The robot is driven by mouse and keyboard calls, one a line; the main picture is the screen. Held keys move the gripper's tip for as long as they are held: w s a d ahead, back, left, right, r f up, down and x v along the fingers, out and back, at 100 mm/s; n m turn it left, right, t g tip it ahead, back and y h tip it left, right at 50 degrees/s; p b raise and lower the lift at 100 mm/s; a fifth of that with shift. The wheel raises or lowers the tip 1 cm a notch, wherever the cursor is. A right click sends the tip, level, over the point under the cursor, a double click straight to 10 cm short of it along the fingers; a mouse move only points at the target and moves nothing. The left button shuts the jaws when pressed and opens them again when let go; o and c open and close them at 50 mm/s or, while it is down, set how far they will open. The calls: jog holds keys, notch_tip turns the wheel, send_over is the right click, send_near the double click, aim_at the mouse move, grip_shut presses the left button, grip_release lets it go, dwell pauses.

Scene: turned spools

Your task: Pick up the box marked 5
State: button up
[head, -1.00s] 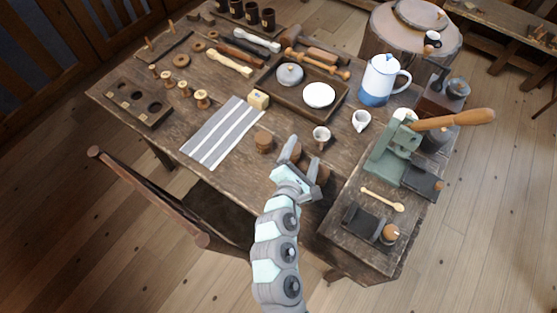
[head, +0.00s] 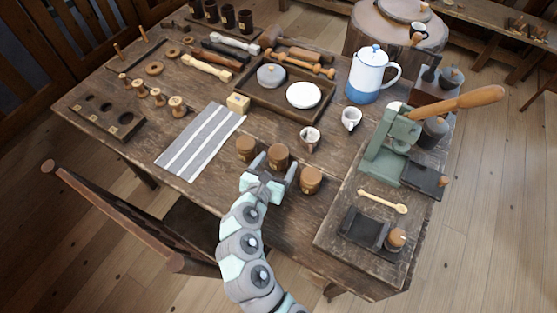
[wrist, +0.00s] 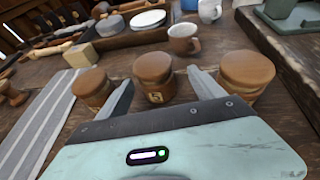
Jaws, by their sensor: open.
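Three round lidded wooden boxes stand in a row on the table. The middle box (head: 278,154) is in front of my gripper (head: 274,168). The left box (head: 246,149) and the right box (head: 311,180) stand just outside my fingers; the wrist view shows the left box (wrist: 90,86) and right box (wrist: 246,74) too. My gripper is open and empty, its fingers pointing to either side of the middle box. I cannot tell whether they touch it.
A striped cloth (head: 200,143) lies to the left. A side bench (head: 335,235) with a green press (head: 390,150) is at the right.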

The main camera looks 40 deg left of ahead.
jog(key=x, duration=0.1)
jog(key=b+x, duration=0.1)
jog(key=x, duration=0.1)
jog(key=shift+w+a+f, duration=0.15)
jog(key=shift+a+f, duration=0.25)
jog(key=shift+w+a, duration=0.1)
jog(key=shift+w, duration=0.2)
jog(key=c, duration=1.5)
